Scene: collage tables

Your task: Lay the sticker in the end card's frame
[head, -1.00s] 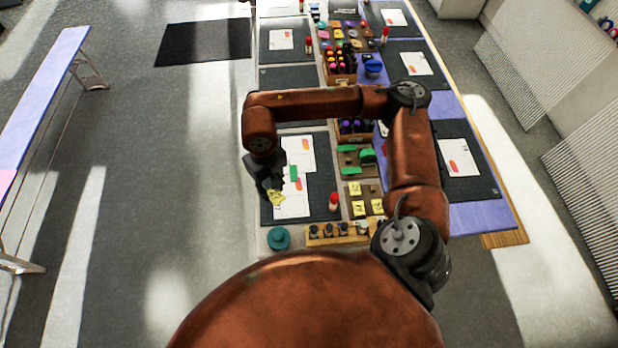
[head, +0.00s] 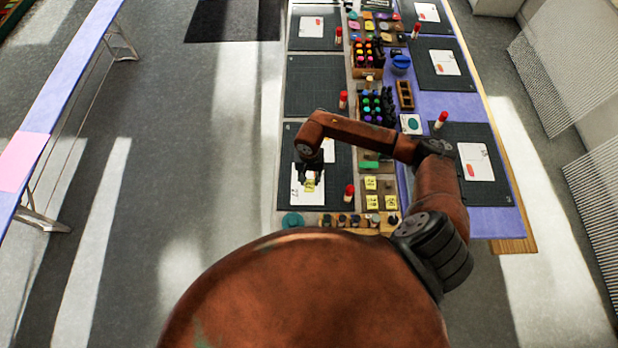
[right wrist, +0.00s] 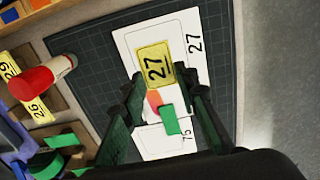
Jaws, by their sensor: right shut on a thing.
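My right gripper (head: 311,180) is shut on a yellow sticker (right wrist: 154,63) marked 27, which also shows in the head view (head: 310,187). The sticker is over the end card (right wrist: 190,35), a white card with a printed 27, on the dark mat. In the head view the card (head: 297,197) is partly covered by my gripper. I cannot tell whether the sticker touches the card. My left gripper is not in view.
Another white card (right wrist: 155,142) with a green piece (right wrist: 169,120) lies by the end card, partly behind my fingers. More yellow stickers (head: 372,202) lie in trays to the right. A teal round thing (head: 292,220) is near the front.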

